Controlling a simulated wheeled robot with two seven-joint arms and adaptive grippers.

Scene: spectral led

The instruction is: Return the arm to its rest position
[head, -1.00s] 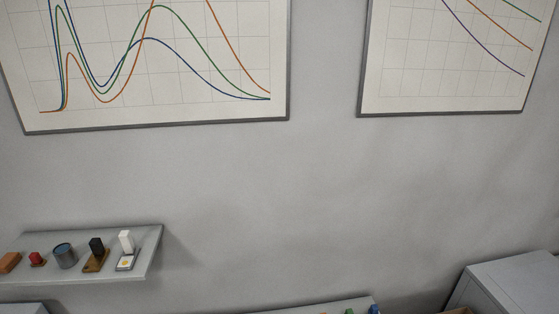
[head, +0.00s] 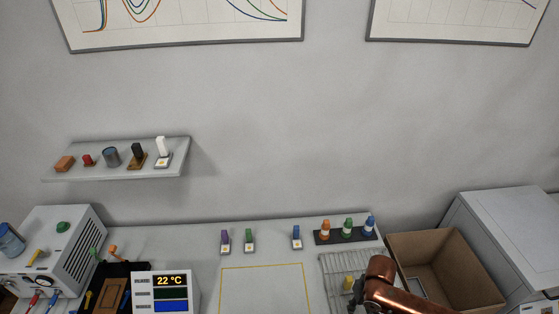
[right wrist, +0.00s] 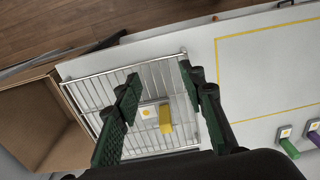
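My right arm (head: 385,285), copper-coloured, reaches in at the bottom right of the head view, over the wire rack. Its gripper (right wrist: 160,82) shows in the right wrist view with its two dark green fingers spread apart and nothing held between them. Beyond and below the fingers, a yellow piece (right wrist: 165,118) with a small white plate (right wrist: 147,111) sits on the wire rack (right wrist: 95,90). My left arm and gripper are in neither view.
An open cardboard box (head: 440,250) stands right of the rack. A black holder (head: 338,238) with several coloured pieces is behind it. A yellow-outlined area (head: 262,292) is empty. A display unit (head: 165,292) reading 22 °C and a white instrument (head: 62,240) stand left. A wall shelf (head: 115,175) holds small items.

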